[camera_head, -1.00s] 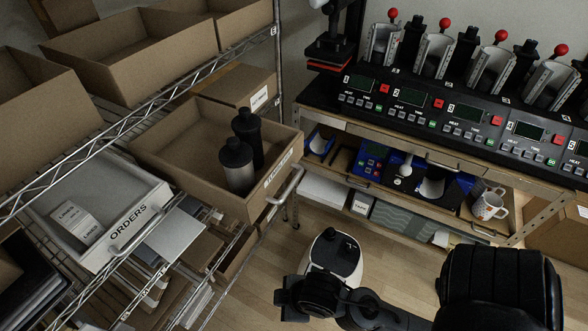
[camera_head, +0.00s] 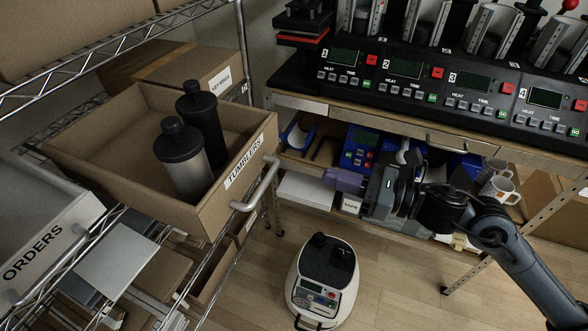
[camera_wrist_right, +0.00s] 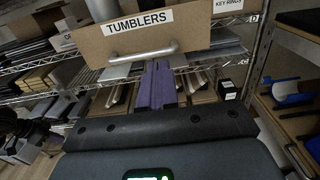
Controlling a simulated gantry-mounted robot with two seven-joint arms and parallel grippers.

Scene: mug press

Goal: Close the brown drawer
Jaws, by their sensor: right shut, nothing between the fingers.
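The brown drawer (camera_head: 225,203) is a cardboard-coloured box labelled TUMBLERS, with a silver bar handle (camera_head: 258,186). It sticks out from the wire rack at the left of the head view. Two dark-lidded tumblers stand in it, one grey (camera_head: 184,166) and one black (camera_head: 202,122). My right gripper (camera_head: 338,180) has purple fingers, shut and empty. It points left toward the drawer front, with a gap between. In the right wrist view the fingers (camera_wrist_right: 157,84) lie just below the drawer's handle (camera_wrist_right: 143,54); contact is not evident. My left gripper is not in view.
A grey ORDERS drawer (camera_head: 50,245) is at the left. A white floor machine (camera_head: 325,280) stands below. Floor between is clear.

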